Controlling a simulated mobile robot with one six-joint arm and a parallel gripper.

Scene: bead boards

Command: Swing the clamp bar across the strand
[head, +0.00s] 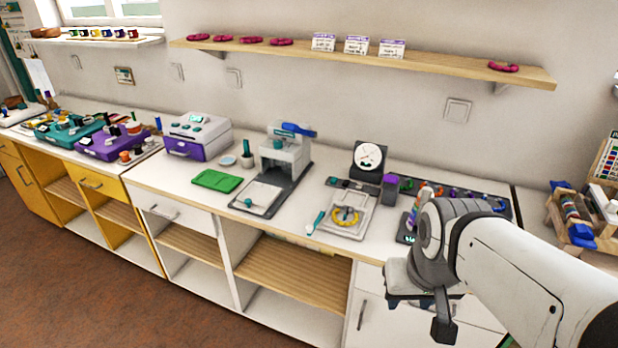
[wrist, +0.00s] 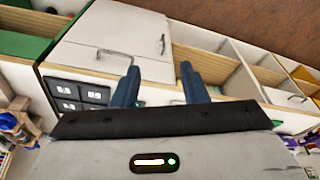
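A pale square board (head: 338,230) lies on the counter with a yellow ring-shaped strand (head: 346,215) on it. A short bar with a teal end (head: 317,222) lies at the board's left edge; I cannot tell for sure whether it is the clamp bar. My gripper (head: 443,316) hangs in front of the counter, to the right of and nearer than the board. In the wrist view its two dark blue fingers (wrist: 160,82) are wide apart with nothing between them. The board and strand cannot be made out in the wrist view.
A white press (head: 287,150) with a blue lever stands left of the board, near a green mat (head: 217,181). A round dial (head: 369,157) stands behind the board. A purple-topped block (head: 390,186) and a rack of coloured items (head: 462,198) are to the right, partly behind my arm.

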